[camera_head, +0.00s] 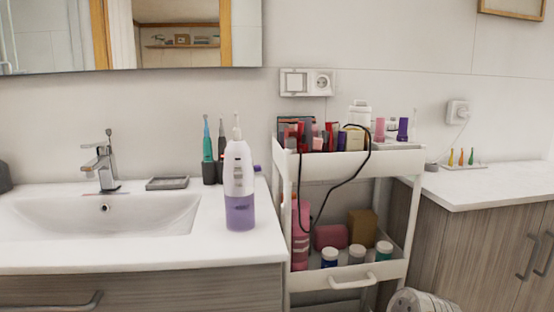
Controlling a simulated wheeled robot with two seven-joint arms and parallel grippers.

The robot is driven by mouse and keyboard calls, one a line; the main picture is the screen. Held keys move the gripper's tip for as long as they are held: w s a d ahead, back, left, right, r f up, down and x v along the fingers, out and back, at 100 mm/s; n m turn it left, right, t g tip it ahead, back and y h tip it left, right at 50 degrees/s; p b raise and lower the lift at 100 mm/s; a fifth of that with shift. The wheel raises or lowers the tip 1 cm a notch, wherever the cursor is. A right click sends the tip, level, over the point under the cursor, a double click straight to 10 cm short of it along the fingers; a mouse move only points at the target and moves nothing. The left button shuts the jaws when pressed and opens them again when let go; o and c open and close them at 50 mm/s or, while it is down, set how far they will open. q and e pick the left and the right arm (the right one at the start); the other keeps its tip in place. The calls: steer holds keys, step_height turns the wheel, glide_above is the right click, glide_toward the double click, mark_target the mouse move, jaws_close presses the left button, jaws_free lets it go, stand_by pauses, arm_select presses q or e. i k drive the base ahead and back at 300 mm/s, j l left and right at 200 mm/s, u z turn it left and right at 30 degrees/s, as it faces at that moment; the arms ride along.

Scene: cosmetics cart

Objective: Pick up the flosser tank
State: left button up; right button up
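The flosser (238,178) stands upright on the right end of the white sink counter, near its front edge. Its upper body is white with a thin nozzle on top. Its tank (240,212) is the translucent purple lower part, resting on the counter and joined to the white body. Neither of my grippers shows in the head view.
A sink with a faucet (102,165) is left of the flosser. Toothbrushes (207,145) in a dark holder and a soap dish (167,183) stand behind it. A white cart (345,164) with cosmetics and a dangling black cord is close on the right.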

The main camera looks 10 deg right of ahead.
mark_target(240, 211)
steer(key=k+l, duration=0.25)
steer(key=l, duration=0.15)
steer(key=k+l, duration=0.2)
steer(key=l, duration=0.15)
steer(key=k+l, duration=0.25)
steer(key=l, duration=0.15)
